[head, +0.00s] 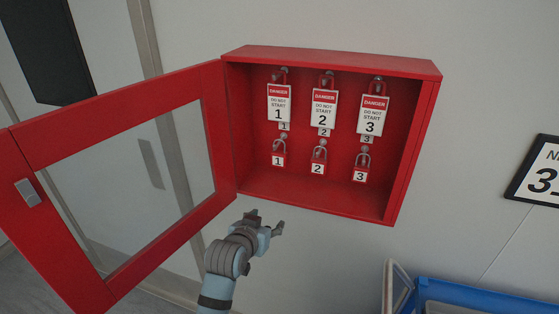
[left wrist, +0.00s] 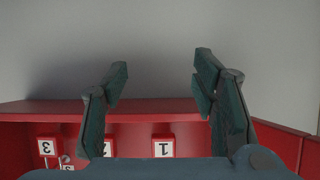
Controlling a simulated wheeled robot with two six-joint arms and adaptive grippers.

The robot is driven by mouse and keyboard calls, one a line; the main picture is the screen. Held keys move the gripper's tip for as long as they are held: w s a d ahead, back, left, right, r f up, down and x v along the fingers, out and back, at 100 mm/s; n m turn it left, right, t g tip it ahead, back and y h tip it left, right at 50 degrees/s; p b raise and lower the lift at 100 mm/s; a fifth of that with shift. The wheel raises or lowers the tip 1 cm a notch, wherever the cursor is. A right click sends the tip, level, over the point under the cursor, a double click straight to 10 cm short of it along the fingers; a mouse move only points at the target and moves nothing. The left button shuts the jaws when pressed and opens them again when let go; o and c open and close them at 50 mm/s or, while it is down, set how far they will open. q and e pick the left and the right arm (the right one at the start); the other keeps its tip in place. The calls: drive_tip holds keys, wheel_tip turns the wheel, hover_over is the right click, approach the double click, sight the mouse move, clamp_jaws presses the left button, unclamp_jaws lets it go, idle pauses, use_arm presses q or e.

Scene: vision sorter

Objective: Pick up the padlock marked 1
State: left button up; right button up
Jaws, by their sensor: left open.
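The padlock marked 1 (head: 278,159) is small and red with a white label. It hangs by its shackle in the lower row at the left inside the red cabinet (head: 330,51). In the left wrist view its label (left wrist: 163,146) shows upside down, between and below the spread fingers. My left gripper (head: 266,222) is open and empty, just below the cabinet's lower edge and under the padlock. The gripper (left wrist: 160,72) also shows large in the left wrist view. My right gripper is not in view.
Padlocks marked 2 (head: 318,168) and 3 (head: 360,174) hang to the right. Danger tags marked 1 (head: 279,104), 2 (head: 323,110) and 3 (head: 371,116) hang above. The glazed red door (head: 120,94) stands open at left. A blue bin (head: 480,290) is at lower right.

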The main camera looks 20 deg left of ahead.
sight(279, 140)
use_arm(q)
wheel_tip(279, 140, up, 19)
drive_tip(key=t, duration=0.3)
drive_tip(key=shift+t+h, duration=0.3)
drive_tip(key=x, duration=0.4)
drive_tip(key=p+x, duration=0.1)
drive_tip(key=x, duration=0.3)
drive_tip(key=r+p+x, duration=0.1)
drive_tip(key=x, duration=0.3)
drive_tip(key=shift+w+a+f, duration=0.1)
drive_tip(key=shift+w+a, duration=0.15)
drive_tip(key=shift+w, duration=0.2)
clamp_jaws()
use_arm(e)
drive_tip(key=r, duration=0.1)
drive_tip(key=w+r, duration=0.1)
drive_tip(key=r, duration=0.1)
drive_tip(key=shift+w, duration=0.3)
